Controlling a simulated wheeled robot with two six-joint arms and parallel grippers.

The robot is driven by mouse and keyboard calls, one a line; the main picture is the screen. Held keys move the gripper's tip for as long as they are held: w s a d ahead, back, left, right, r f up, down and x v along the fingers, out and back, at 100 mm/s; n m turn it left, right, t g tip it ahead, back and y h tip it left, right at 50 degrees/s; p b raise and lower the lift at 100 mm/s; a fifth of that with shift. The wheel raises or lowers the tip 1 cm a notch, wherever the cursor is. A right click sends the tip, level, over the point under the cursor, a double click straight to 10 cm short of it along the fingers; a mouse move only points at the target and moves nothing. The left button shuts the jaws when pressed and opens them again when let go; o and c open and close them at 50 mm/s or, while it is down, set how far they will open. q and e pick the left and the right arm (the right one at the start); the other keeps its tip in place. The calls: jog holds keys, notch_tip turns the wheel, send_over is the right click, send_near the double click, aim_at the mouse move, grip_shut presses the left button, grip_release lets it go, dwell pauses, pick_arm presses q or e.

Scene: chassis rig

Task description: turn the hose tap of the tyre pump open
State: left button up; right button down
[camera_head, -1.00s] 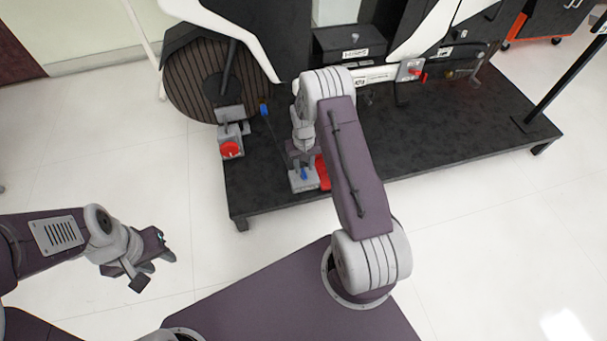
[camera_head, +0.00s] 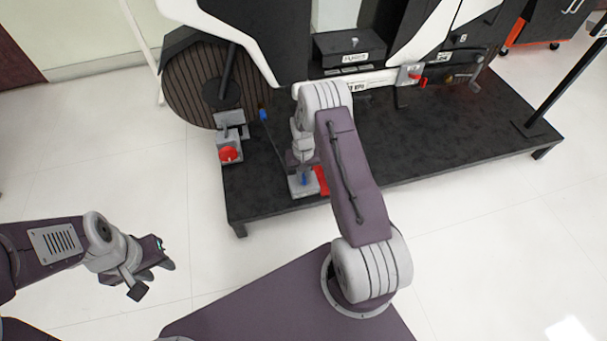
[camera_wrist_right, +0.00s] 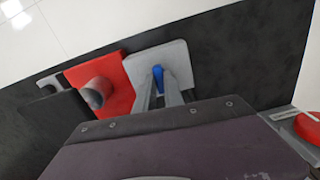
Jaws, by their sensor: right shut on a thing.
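The blue hose tap (camera_head: 304,181) sits on a light grey block at the front left of the black platform, beside a red part (camera_head: 321,181). The right wrist view shows the blue tap (camera_wrist_right: 158,77) between my right gripper's two fingers (camera_wrist_right: 160,92), which are shut on it. The grey block (camera_wrist_right: 176,56) and red part (camera_wrist_right: 108,76) lie around the fingertips. In the head view my right gripper (camera_head: 301,172) reaches down over the block, and my arm hides part of that area. My left gripper (camera_head: 154,277) is open and empty over the floor, well left of the platform.
A red round knob (camera_head: 229,154) on a grey block stands left of the tap. A dark lever with a blue end (camera_head: 263,114) leans behind it. A ribbed disc (camera_head: 203,83) and a black box (camera_head: 350,48) are further back. The platform's right side (camera_head: 450,140) is largely clear.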

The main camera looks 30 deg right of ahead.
jog(key=m+p, duration=0.3)
jog(key=shift+r, duration=0.25)
jog(key=m+p, duration=0.2)
jog(key=m, duration=0.2)
jog(key=shift+f+m, duration=0.1)
jog(key=shift+m, duration=0.3)
jog(key=m+p, duration=0.2)
jog(key=m, duration=0.2)
jog(key=shift+f+m+p, duration=0.1)
jog(key=shift+m+p, duration=0.35)
jog(key=shift+m, duration=2.15)
jog(key=c, duration=1.4)
grip_release()
jog(key=shift+c, duration=0.2)
